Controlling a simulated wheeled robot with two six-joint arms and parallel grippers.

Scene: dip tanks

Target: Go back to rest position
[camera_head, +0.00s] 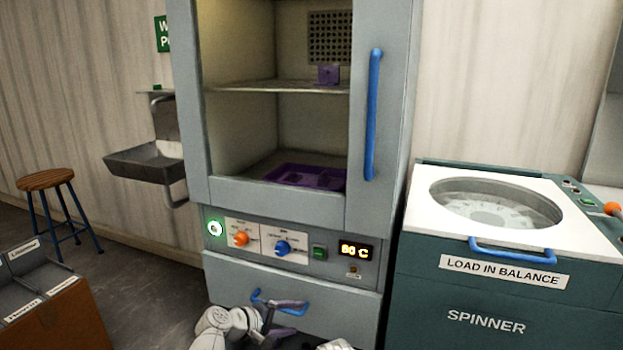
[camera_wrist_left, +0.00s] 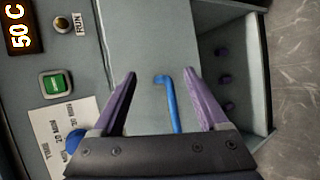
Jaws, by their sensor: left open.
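My left gripper (camera_head: 287,304) is low in front of the cabinet's lower drawer panel (camera_head: 240,284), near its blue handle (camera_head: 262,296). In the left wrist view the purple fingers of my left gripper (camera_wrist_left: 162,76) are spread apart. The blue handle (camera_wrist_left: 171,103) shows between them there, and nothing is clearly gripped. I cannot tell how close the fingers are to the handle.
A stool (camera_head: 45,181), a sink (camera_head: 145,160) and a divided brown box (camera_head: 70,325) are left. In the wrist view, a grey recess holds purple pieces (camera_wrist_left: 224,80).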

